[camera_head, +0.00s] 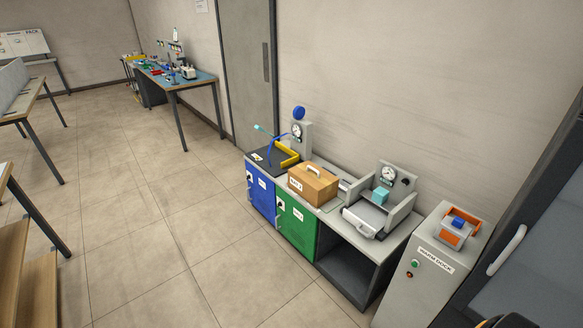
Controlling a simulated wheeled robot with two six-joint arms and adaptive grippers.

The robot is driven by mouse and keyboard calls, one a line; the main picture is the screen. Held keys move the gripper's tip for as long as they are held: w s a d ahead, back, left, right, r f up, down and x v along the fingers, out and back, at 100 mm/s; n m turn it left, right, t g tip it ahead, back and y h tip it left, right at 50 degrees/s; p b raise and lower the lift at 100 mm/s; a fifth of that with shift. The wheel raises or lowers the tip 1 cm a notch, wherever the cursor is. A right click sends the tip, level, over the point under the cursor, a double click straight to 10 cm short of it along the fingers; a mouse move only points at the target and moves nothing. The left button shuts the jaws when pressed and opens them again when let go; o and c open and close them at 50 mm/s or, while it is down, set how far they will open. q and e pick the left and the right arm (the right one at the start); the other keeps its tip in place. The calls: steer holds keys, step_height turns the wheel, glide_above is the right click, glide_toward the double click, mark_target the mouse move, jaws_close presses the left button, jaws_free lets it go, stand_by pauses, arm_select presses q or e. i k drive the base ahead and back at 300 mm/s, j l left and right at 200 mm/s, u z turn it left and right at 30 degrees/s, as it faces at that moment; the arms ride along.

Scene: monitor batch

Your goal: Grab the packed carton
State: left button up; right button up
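A brown carton (316,187) with a pale handle on top and a white label on its front stands upright on the grey counter top (330,206), between a black tray area on the left and a grey device on the right. It looks closed, so I cannot see what is inside. Neither of my grippers is in view. A small black and yellow part at the bottom right edge is cut off, and I cannot tell what it is.
Below the counter are a blue door (262,196) and a green door (297,226). A grey gauge device (384,200) stands right of the carton. A grey pedestal (425,262) carries an orange holder (455,234). The tiled floor (190,235) before the counter is clear. Tables stand at left.

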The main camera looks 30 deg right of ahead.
mark_target(316, 185)
steer(key=i+z, duration=0.1)
steer(key=i, duration=1.8)
steer(key=i+z, duration=0.45)
steer(key=i+j+z, duration=0.4)
steer(key=i, duration=0.15)
steer(key=l, duration=0.1)
